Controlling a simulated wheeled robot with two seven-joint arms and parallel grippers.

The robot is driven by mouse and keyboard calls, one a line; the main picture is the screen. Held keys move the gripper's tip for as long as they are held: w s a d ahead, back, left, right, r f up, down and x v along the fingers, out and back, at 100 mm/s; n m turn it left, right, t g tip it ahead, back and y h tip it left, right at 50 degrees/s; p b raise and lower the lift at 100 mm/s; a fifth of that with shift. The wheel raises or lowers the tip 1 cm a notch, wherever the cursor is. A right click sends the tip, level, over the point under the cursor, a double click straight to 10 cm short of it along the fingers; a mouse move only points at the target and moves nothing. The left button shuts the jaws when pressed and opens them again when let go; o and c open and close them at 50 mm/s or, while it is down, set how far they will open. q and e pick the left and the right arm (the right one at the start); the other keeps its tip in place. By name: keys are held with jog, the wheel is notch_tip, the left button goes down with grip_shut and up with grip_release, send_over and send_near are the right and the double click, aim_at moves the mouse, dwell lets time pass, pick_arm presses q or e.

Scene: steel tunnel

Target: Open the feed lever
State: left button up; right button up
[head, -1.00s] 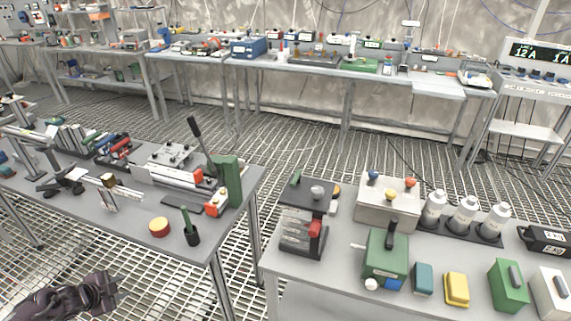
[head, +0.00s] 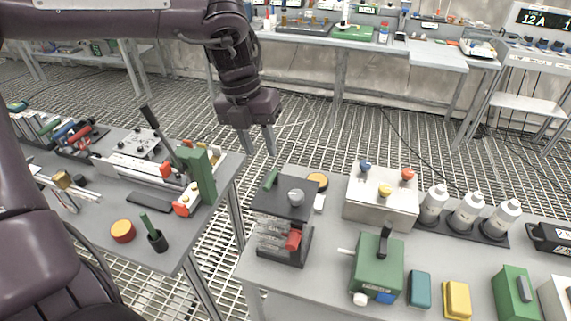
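No label marks a feed lever, so I cannot tell which handle it is. A long black lever (head: 156,124) leans up to the left from the bench-top machine beside an upright green block (head: 198,172) on the left table. A short black lever (head: 384,243) stands up on a green box (head: 377,268) with a white knob on the right table. My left gripper (head: 260,152) points down, its two fingers apart and empty. It hangs near the gap between the tables, right of the long lever and touching neither lever. My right gripper is out of view.
A dark stand with a red block (head: 293,240) is at the right table's left end. A grey box with coloured knobs (head: 381,198) and white bottles (head: 467,213) stand behind the green box. A red-yellow disc (head: 123,231) and a black cup (head: 157,242) sit on the left table.

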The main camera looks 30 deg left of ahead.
aim_at(268, 180)
pick_arm(q)
jog(key=f+p, duration=0.1)
jog(key=f, duration=0.2)
jog(key=d+f, duration=0.1)
jog(key=f, duration=0.3)
jog(key=shift+s+d+f+p, duration=0.1)
jog(key=shift+d+f+p, duration=0.1)
jog(key=shift+p, duration=0.15)
grip_shut()
